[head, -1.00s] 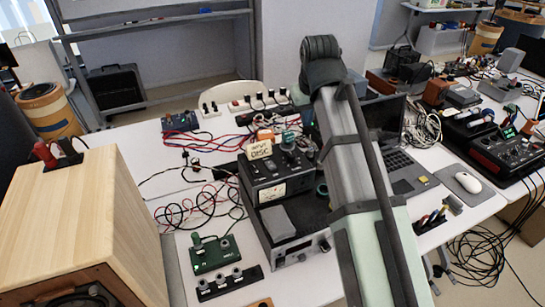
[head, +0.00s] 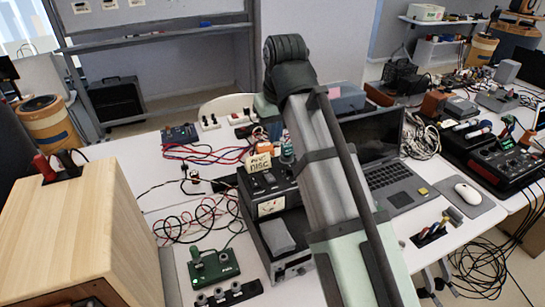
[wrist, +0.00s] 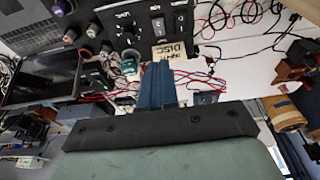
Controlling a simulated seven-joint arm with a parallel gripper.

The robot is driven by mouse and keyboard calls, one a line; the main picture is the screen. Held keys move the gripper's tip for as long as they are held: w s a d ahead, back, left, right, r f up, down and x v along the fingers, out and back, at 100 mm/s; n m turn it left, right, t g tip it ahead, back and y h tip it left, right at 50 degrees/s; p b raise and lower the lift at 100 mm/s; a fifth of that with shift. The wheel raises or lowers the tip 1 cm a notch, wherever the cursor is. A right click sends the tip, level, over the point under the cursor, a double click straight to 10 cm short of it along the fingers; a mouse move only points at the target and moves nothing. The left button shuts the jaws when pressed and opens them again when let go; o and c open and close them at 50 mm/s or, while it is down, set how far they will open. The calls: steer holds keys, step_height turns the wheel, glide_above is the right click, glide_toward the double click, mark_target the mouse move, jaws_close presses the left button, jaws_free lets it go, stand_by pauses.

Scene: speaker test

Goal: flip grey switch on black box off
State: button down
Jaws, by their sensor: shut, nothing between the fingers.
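The black box (head: 245,200) stands on the white table in the head view, partly behind my arm. Its dark panel (wrist: 143,12) fills the top middle of the wrist view, with knobs and a small light grey switch-like piece (wrist: 158,24). I cannot tell which way that switch is set. My gripper (wrist: 158,66) is shut and empty, its blue-grey fingers together. In the wrist view the fingertips point at the panel's near edge, just below the card; contact cannot be judged. The gripper is hidden in the head view.
A cream card marked DISC (head: 259,163) is by the box. A green box (head: 212,267) with a lever stands in front left, and a wooden speaker cabinet (head: 75,230) at far left. A laptop (head: 395,180) is to the right. Red and black cables lie behind and left.

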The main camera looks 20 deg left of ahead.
glide_above(272, 180)
steer(key=x, duration=0.3)
steer(key=s+d+x, duration=0.1)
steer(key=x, duration=0.7)
steer(key=shift+s+d+f, duration=0.3)
steer(key=shift+f, duration=0.2)
steer(key=shift+x, duration=0.8)
steer(key=shift+s+d, duration=0.2)
steer(key=shift+s+d+f+t+y, duration=0.25)
steer(key=shift+f+t+y, duration=0.15)
steer(key=shift+f, duration=0.15)
steer(key=shift+w+a+r, duration=0.1)
steer(key=shift+w+a, duration=0.05)
steer(key=shift+w+a+r, duration=0.25)
steer(key=shift+w+a, duration=0.25)
steer(key=shift+w, duration=0.05)
steer(key=shift+r, duration=0.1)
